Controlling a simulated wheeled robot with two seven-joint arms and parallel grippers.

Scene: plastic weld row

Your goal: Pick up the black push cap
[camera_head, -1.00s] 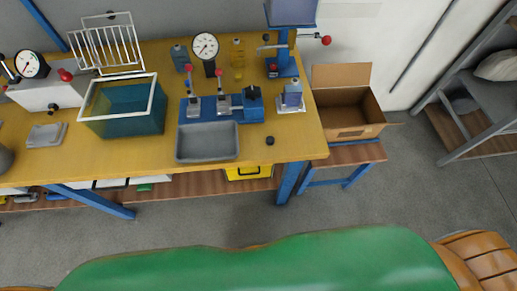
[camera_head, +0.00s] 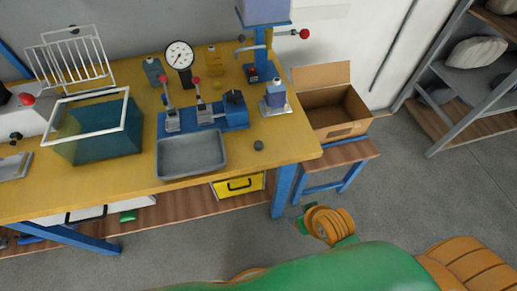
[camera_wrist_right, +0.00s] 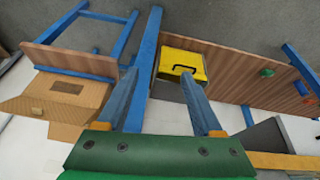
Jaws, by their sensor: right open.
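The small black push cap (camera_head: 258,145) stands on the yellow bench top in the head view, right of the grey tray (camera_head: 192,155) and near the bench's front edge. I cannot make it out in the right wrist view. My right gripper (camera_wrist_right: 161,76) is open, its two fingers apart with nothing between them. It points toward the bench's underside, where a yellow case (camera_wrist_right: 183,64) shows beyond the fingers. In the head view only parts of my arm show at the bottom, below the bench. My left gripper is in neither view.
A teal bin (camera_head: 100,140) is at left. An open cardboard box (camera_head: 332,112) stands right of the bench. Bench top around the cap is clear.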

